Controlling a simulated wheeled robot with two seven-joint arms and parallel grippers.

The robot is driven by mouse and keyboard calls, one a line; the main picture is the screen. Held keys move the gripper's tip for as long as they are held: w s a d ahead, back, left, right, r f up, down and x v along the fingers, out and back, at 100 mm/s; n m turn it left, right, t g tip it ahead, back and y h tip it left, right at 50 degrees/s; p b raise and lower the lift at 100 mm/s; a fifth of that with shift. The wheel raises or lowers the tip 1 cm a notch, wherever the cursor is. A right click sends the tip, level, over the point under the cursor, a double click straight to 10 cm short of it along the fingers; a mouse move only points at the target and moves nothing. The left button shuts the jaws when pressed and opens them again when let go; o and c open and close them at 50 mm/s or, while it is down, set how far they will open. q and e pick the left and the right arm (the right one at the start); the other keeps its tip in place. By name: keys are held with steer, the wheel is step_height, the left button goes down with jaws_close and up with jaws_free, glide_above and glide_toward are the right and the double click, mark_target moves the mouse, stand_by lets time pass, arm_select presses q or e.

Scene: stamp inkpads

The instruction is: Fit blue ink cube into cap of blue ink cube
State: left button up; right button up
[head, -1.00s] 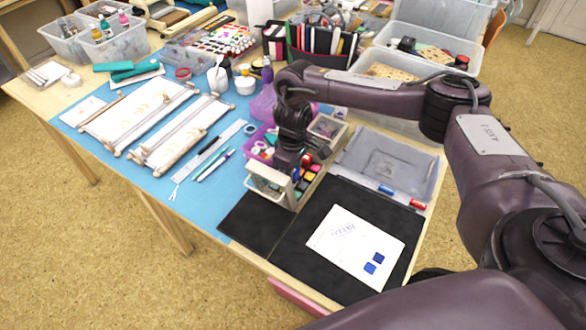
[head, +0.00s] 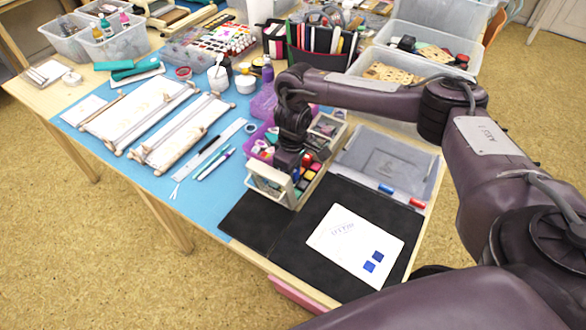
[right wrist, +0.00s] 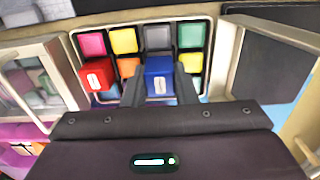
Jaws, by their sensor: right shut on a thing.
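The blue ink cube (right wrist: 159,80) is between the fingers of my right gripper (right wrist: 159,88) in the right wrist view. The gripper is shut on it, over the tray of coloured ink pads. I cannot tell whether the cube touches anything below it. The cap of the blue ink cube cannot be told apart; the held cube and gripper hide part of the tray. In the head view my right gripper (head: 289,163) reaches down at the wooden box, and the cube is hidden there. My left gripper is not in view.
A red cube (right wrist: 95,76) stands raised left of the blue one, near pink, yellow, grey and green pads. The wooden box (head: 268,185) has raised walls close around the gripper. Beside it lie a black mat (head: 325,262) and white paper (head: 345,236) with two blue stamp prints.

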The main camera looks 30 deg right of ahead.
steer(key=shift+f, duration=0.5)
steer(key=o, duration=1.1)
step_height(320, 180, up, 8)
steer(key=shift+f+p, duration=0.1)
steer(key=shift+p, duration=0.55)
